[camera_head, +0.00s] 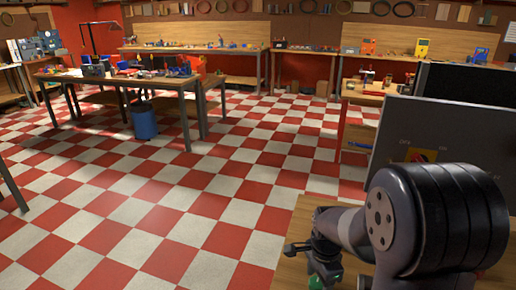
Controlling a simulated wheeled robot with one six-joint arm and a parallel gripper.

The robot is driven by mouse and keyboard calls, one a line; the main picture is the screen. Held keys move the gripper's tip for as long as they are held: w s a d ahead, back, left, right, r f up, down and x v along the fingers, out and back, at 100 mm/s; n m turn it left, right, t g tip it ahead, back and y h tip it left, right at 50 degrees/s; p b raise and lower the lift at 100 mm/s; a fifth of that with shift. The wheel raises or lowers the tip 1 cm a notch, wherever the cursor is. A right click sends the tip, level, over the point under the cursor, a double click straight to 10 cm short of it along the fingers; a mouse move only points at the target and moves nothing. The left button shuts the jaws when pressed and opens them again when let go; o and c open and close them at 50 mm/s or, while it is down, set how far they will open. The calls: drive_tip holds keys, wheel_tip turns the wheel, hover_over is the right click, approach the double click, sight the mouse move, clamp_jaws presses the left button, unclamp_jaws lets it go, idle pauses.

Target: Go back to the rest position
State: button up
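My gripper (318,258) is low at the right, over or beside the near edge of a wooden table (305,215). My dark, rounded arm link fills the lower right corner and covers part of the view behind it. The gripper's fingertips are not clear, so I cannot tell if it is open or shut. A small green spot shows at the gripper's lower end by the bottom edge. I cannot tell if it is part of the gripper or a separate thing.
A grey panel (400,125) with a red and yellow switch (422,156) stands close behind my arm. A workbench (180,82) with tools stands at the left, with a blue bin (144,121) under it. The checkered floor (190,215) is open in the middle.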

drive_tip(key=n, duration=0.8)
drive_tip(key=shift+w+p, duration=0.1)
drive_tip(key=shift+p, duration=0.25)
drive_tip(key=n, duration=0.4)
drive_tip(key=shift+a, duration=0.1)
drive_tip(key=n+p, duration=0.1)
drive_tip(key=n, duration=0.3)
drive_tip(key=shift+r+n, duration=0.4)
drive_tip(key=shift+r, duration=0.35)
